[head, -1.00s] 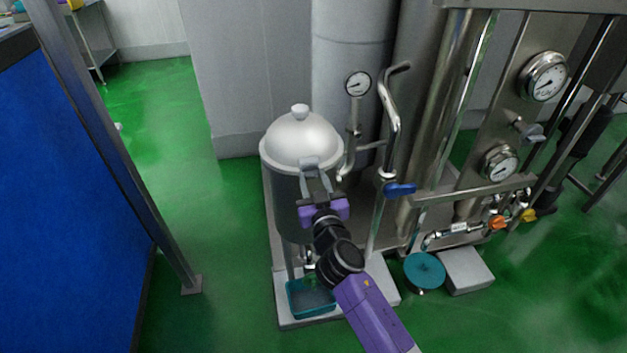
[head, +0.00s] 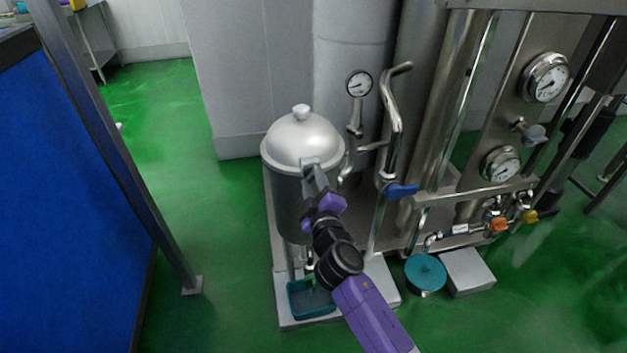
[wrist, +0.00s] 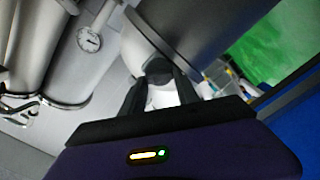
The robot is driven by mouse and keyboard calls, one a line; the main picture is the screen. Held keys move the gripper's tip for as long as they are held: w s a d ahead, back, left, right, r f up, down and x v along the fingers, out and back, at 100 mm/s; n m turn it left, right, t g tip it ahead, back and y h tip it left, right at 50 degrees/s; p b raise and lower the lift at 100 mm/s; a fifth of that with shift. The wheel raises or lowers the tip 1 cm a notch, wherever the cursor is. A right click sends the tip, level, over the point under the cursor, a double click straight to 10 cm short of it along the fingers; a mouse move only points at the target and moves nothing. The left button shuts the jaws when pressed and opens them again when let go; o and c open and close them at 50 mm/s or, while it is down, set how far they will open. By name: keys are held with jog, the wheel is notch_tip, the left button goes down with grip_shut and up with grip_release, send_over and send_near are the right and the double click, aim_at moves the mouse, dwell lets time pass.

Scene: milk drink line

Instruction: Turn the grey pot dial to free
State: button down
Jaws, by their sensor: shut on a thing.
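The grey pot (head: 287,195) is a metal cylinder with a domed lid (head: 303,139) and a round knob on top. It stands on a pale base plate. The grey dial (head: 309,164) is at the upper front of the pot, just under the lid rim. My gripper (head: 313,178) is at the dial with its fingers shut on it, and the wrist is rolled. In the wrist view the two dark fingers (wrist: 160,88) close around the dial, which they mostly hide. The dial's markings cannot be read in either view.
A teal tray (head: 311,299) sits on the base plate below the pot. A small gauge (head: 359,84), a bent steel pipe and a blue valve handle (head: 402,190) stand close on the right. The green floor left of the pot is clear.

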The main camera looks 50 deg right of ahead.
jog(key=n, duration=0.4)
jog(key=shift+f+p, duration=0.1)
jog(key=shift+p, duration=0.3)
jog(key=shift+a+f+n, duration=0.1)
jog(key=shift+n, duration=1.4)
jog(key=c, duration=0.9)
grip_release()
jog(key=v, duration=0.7)
jog(key=shift+s+a+b, duration=0.25)
jog(key=shift+s+b, duration=0.05)
jog(key=shift+s, duration=0.05)
